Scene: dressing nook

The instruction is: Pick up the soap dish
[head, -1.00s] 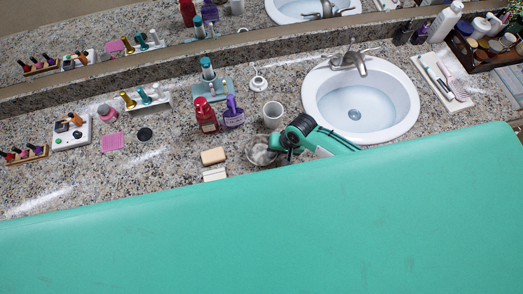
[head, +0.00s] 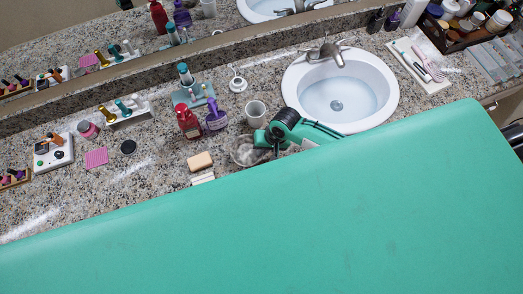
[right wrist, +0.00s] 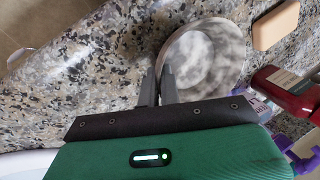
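The soap dish (head: 243,152) is a round, grey-white marbled dish on the granite counter, left of the sink and partly hidden by my right gripper (head: 274,143). In the right wrist view the dish (right wrist: 208,52) lies beyond the fingers. My right gripper (right wrist: 158,88) has its two dark fingers close together at the near left rim of the dish. The rim appears to be pinched between them. Any gap under the dish cannot be made out. My left gripper is not in view.
A tan soap bar (head: 200,160) lies left of the dish; it also shows in the right wrist view (right wrist: 276,24). A white cup (head: 256,112), red bottle (head: 188,123) and purple bottle (head: 216,118) stand behind. The sink (head: 340,98) is to the right.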

